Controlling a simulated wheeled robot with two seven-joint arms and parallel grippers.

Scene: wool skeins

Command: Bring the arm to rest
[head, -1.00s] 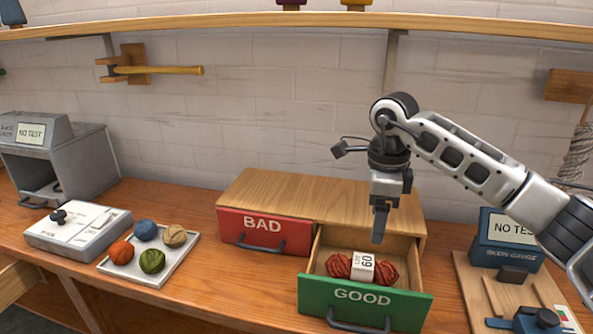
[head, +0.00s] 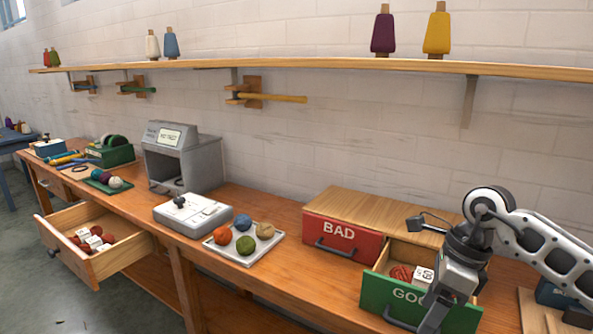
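My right arm comes in from the right edge of the head view. Its gripper (head: 434,308) points down and overlaps the green front of the open GOOD drawer (head: 382,294), covering part of the label. The fingers show edge-on, so I cannot tell whether they are apart. A red wool skein with a white tag (head: 402,272) lies inside the GOOD drawer, partly hidden by my arm. The BAD drawer (head: 343,240), with a red front, is shut beside it. My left gripper is not in view.
A white tray (head: 221,253) holds several wool balls. A white device (head: 192,214) and a grey tester (head: 184,160) stand left of it. An open wooden drawer (head: 124,262) with tagged red skeins juts out at the left. A shelf (head: 300,65) with yarn cones runs above.

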